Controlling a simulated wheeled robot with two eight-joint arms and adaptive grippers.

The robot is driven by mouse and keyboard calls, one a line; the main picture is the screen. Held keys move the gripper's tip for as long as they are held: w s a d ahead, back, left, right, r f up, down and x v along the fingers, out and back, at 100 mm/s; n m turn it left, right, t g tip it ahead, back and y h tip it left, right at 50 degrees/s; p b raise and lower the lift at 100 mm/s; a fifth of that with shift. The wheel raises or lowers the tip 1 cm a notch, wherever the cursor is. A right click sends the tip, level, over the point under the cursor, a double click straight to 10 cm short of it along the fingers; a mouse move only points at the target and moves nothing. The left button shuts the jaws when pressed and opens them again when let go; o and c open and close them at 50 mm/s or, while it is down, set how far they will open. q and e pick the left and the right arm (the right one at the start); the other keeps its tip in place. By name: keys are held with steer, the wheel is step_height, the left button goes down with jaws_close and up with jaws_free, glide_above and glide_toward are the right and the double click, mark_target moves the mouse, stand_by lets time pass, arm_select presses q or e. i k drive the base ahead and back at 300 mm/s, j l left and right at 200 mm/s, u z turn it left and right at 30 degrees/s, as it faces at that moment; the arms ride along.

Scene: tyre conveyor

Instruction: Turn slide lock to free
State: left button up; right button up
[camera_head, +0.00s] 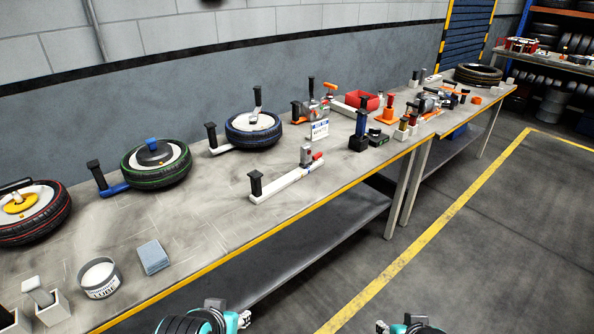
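A long white rail (282,186) lies on the workbench near its front edge. It has a black upright handle (255,183) at its near left end and a grey block (306,155) with a red tip (317,156) at its far right end. It looks like the slide lock, but its lock position is too small to read. My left gripper (244,319) is at the bottom edge, in front of the bench and well apart from the rail. My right gripper (382,327) is at the bottom edge further right, mostly cut off. The finger opening of both is unclear.
Tyres with red, green (156,163) and blue (253,130) rims line the bench (200,235). A small sign (320,130) stands behind the rail. A lube tin (99,278) and a grey-blue block (153,257) sit near left. Bench surface around the rail is mostly clear.

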mark_target(317, 157)
steer(key=i+l, duration=0.25)
steer(key=i, duration=0.15)
steer(key=i+l, duration=0.2)
steer(key=i, duration=0.2)
steer(key=i+l+z, duration=0.1)
steer(key=i+l, duration=0.15)
steer(key=i, duration=0.15)
